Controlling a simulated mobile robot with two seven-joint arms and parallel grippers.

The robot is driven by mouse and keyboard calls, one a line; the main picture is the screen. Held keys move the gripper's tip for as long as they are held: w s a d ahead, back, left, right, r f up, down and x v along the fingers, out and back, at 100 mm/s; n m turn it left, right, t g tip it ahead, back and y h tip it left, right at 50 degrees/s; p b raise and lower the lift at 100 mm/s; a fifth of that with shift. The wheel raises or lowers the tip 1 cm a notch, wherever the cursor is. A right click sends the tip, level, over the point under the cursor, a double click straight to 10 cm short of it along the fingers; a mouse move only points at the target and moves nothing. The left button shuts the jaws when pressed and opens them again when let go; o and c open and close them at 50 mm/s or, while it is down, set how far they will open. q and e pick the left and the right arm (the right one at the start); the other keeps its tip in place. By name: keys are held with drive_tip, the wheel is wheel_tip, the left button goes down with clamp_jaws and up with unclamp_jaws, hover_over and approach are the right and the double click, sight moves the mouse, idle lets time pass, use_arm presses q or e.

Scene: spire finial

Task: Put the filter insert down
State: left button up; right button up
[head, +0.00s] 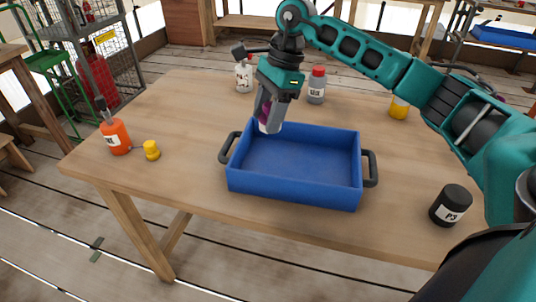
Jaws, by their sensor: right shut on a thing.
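My right gripper (268,112) is above the back left corner of the blue tray (292,187), pointing down. It is shut on a small purple and white piece, which I take as the filter insert (270,126). The piece shows between and below the fingers, and much of it is hidden by them. In the picture its white lower end overlaps the tray's back left rim; I cannot tell whether it touches. The tray is empty where its floor shows. My left gripper is not in view.
An orange bottle (116,138) and a yellow piece (151,150) stand left of the tray. A white bottle (243,76), a red-capped bottle (316,86) and a yellow container (399,108) stand behind. A black jar (451,206) stands at right. The wooden table (180,110) is clear at left back.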

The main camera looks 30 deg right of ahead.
hover_over(264, 166)
drive_tip(key=d, duration=0.1)
wheel_tip(264, 166, down, 6)
drive_tip(key=shift+r, duration=0.15)
drive_tip(key=shift+f+b, duration=0.35)
drive_tip(key=shift+f, duration=2.15)
drive_tip(key=shift+f, duration=0.2)
drive_tip(key=o, duration=1)
drive_tip(key=shift+r, duration=0.1)
